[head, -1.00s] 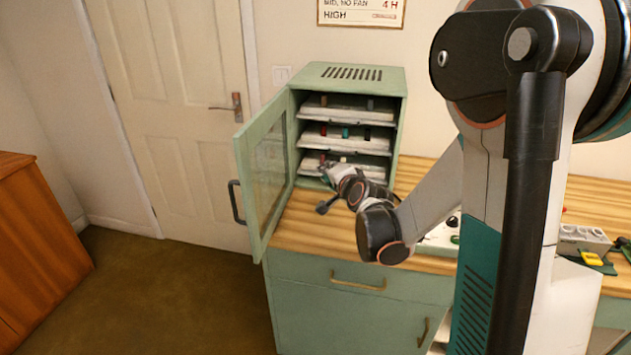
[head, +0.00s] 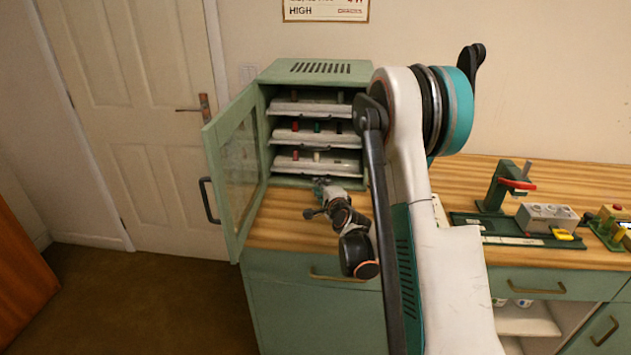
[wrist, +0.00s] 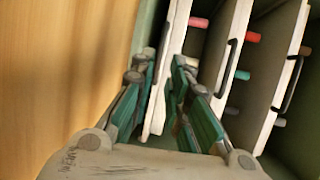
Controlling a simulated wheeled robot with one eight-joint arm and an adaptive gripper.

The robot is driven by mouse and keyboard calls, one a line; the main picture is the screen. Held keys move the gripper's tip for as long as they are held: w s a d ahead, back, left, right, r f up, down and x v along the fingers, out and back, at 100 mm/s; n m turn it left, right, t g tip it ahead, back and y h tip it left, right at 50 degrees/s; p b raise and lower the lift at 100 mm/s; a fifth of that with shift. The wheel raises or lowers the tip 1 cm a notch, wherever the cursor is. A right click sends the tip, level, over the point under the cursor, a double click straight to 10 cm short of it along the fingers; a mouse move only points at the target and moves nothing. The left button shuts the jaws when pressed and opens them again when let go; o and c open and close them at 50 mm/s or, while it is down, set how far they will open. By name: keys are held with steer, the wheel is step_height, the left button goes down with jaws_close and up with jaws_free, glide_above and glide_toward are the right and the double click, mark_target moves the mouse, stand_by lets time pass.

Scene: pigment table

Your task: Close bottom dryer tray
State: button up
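The green dryer cabinet (head: 312,72) stands on the wooden counter with its glass door (head: 238,170) swung open to the left. Its bottom tray (head: 335,166) is a pale tray holding small pigment pieces, below two similar trays. How far it sticks out is hard to tell. My gripper (head: 320,184) is low in front of the bottom tray. In the wrist view, my gripper (wrist: 163,68) has its fingers apart, with the bottom tray's white front (wrist: 156,112) showing between them.
The middle tray (wrist: 212,75) and top tray (wrist: 277,85) have dark handles near my fingers. The door handle (head: 208,200) projects at the left. A green stand (head: 495,188) and a grey block (head: 547,217) are on the counter to the right.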

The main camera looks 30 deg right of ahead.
steer(key=b+x, duration=0.1)
steer(key=x, duration=0.6)
steer(key=shift+w+f+b, duration=0.1)
steer(key=shift+b, duration=0.25)
steer(key=shift+c, duration=0.6)
jaws_close()
